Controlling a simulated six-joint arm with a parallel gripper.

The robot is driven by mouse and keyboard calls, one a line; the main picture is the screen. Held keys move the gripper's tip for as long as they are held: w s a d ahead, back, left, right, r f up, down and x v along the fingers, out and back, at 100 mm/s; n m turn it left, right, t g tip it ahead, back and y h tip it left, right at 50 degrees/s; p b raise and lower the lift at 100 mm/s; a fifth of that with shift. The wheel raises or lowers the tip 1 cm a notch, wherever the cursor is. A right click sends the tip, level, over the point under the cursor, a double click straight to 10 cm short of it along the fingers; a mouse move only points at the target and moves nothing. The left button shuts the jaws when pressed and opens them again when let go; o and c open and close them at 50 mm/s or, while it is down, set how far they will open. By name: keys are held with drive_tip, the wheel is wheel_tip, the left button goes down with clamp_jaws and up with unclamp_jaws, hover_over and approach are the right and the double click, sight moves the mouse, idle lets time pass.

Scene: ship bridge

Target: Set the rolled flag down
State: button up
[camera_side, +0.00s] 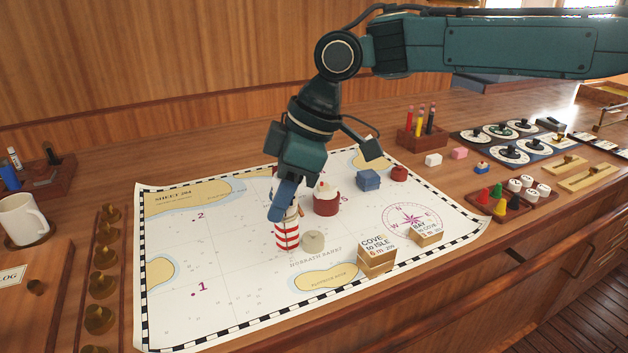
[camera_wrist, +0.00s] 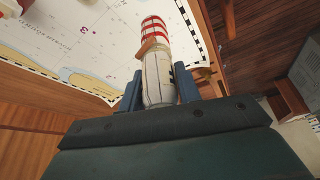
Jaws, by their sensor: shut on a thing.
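The rolled flag (camera_side: 288,236) is an upright roll with red and white stripes on its lower part, over the chart (camera_side: 215,270). In the wrist view the rolled flag (camera_wrist: 158,80) shows a pale upper part between the blue fingers, a brown piece on its side and the stripes beyond. My gripper (camera_side: 283,209) is shut on its upper part, pointing down; it also shows in the wrist view (camera_wrist: 168,88). The roll's lower end is close to the chart; I cannot tell whether it touches.
A beige disc (camera_side: 313,241) lies just right of the roll, and a red pot with a white top (camera_side: 326,203) stands behind it. A blue block (camera_side: 369,180) and wooden labelled blocks (camera_side: 377,262) are further right. The chart's left part is clear.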

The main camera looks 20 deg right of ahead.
drive_tip(key=w+d+m+t+h, duration=0.1)
drive_tip(key=w+d+m, duration=0.1)
drive_tip(key=w+d, duration=0.5)
drive_tip(key=w+d+m, duration=0.3)
drive_tip(key=d, duration=0.8)
drive_tip(key=w+d+m+t+h, duration=0.1)
drive_tip(key=w+d+m, duration=0.1)
drive_tip(key=w+d, duration=0.5)
drive_tip(key=s+d+f+m+t+h, duration=0.15)
drive_tip(key=d+m, duration=0.45)
drive_tip(key=d, duration=2.4)
wheel_tip(320, 180, down, 8)
drive_tip(key=shift+s+a+g, duration=0.15)
drive_tip(key=shift+s+g, duration=0.1)
drive_tip(key=shift+g, duration=0.1)
drive_tip(key=shift+f+h, duration=0.25)
drive_tip(key=o, duration=1)
drive_tip(key=shift+r, duration=0.15)
